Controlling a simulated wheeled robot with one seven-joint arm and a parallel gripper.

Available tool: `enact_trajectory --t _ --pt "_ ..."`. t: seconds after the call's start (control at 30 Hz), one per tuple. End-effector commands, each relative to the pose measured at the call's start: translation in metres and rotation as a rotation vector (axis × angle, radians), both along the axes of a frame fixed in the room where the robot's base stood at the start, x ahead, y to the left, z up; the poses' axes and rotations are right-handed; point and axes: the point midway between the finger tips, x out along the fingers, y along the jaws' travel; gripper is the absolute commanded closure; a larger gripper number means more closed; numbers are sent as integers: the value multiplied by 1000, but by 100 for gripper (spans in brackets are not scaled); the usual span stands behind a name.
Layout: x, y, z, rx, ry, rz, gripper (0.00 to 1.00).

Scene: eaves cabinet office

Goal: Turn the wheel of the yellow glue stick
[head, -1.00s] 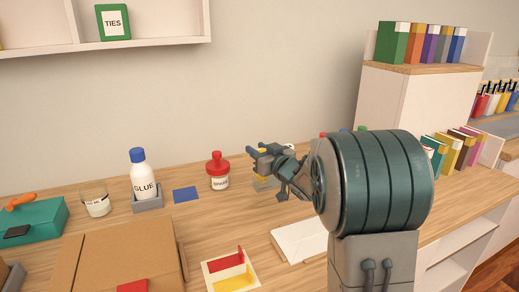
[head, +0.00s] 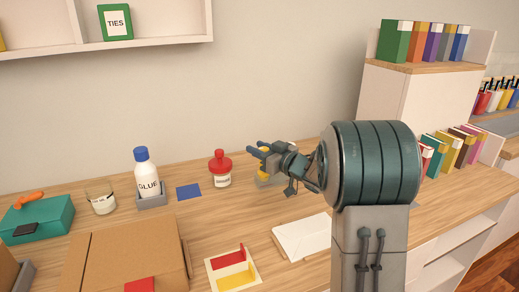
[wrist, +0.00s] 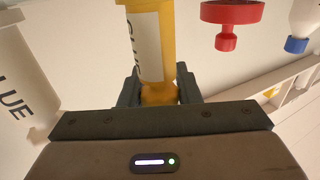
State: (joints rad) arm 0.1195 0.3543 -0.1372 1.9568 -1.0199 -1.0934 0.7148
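The yellow glue stick (wrist: 153,45) fills the top middle of the wrist view, its white label partly showing. Its orange-yellow wheel (wrist: 158,93) lies between the two dark fingers of my gripper (wrist: 159,90). Both fingers appear to touch the wheel's sides. In the head view my gripper (head: 264,150) is above a small grey holder (head: 268,182) at the back of the desk. The rest is hidden behind my gripper and wrist.
A white glue bottle (head: 147,176) sits in another grey holder farther left. Books (head: 452,152) stand at right.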

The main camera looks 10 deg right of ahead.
Motion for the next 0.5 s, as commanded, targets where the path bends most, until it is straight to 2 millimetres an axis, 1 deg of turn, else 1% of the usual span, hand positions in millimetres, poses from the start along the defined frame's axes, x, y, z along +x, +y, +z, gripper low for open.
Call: enact_trajectory --t 0.03,0.07,0.1,0.37,0.5 --pt "0 0 2 1 -4 0 59" --pt "0 0 2 1 -4 0 51" --pt "0 0 2 1 -4 0 48" --pt "0 0 1 0 -2 -1 48" --pt "-9 -7 1 0 -1 -3 48"
